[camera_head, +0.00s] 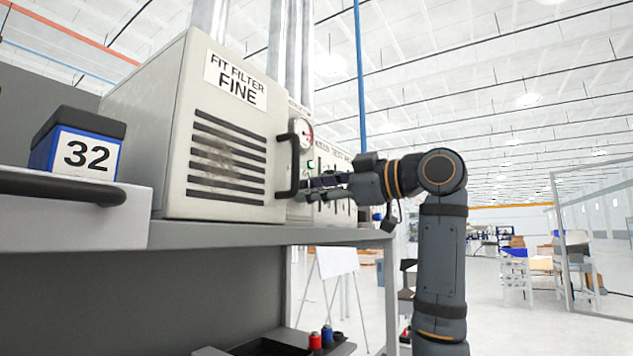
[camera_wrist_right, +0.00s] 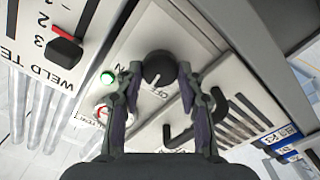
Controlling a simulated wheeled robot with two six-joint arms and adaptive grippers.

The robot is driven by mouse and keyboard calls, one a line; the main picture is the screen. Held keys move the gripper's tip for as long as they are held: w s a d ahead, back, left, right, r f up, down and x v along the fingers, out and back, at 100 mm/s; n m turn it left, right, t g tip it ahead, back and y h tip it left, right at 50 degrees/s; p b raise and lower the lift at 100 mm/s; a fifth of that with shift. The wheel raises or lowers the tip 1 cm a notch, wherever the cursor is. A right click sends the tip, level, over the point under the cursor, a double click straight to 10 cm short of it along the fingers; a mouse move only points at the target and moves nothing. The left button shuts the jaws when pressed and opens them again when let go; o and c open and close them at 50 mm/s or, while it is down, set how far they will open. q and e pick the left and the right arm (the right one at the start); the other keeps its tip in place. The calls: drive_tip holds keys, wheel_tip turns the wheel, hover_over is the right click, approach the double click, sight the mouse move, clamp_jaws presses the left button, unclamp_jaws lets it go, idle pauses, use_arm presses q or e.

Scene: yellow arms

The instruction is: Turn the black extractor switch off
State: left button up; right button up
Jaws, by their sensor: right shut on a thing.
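The black extractor switch (camera_wrist_right: 157,66) is a round knob on a pale panel, seen in the right wrist view with "OFF" lettering close by. My right gripper (camera_wrist_right: 160,72) is shut on the knob, with one finger on each side of it. In the head view my right gripper (camera_head: 318,187) reaches in from the right to the panel beyond the filter box; the knob is hidden there. A green light (camera_wrist_right: 107,77) marked "ON" sits beside the knob. My left gripper is not in view.
The filter box (camera_head: 225,150) marked "FIT FILTER FINE" has a black handle (camera_head: 289,165) close to my right gripper. A round gauge (camera_head: 304,134) is behind it. A blue box (camera_head: 88,152) marked 32 stands at left. A red-tipped selector (camera_wrist_right: 65,52) is on a neighbouring panel.

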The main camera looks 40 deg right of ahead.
drive_tip(key=n+p, duration=0.2)
drive_tip(key=n, duration=0.3)
drive_tip(key=shift+n+p, duration=0.65)
drive_tip(key=shift+n, duration=0.55)
drive_tip(key=o, duration=1.2)
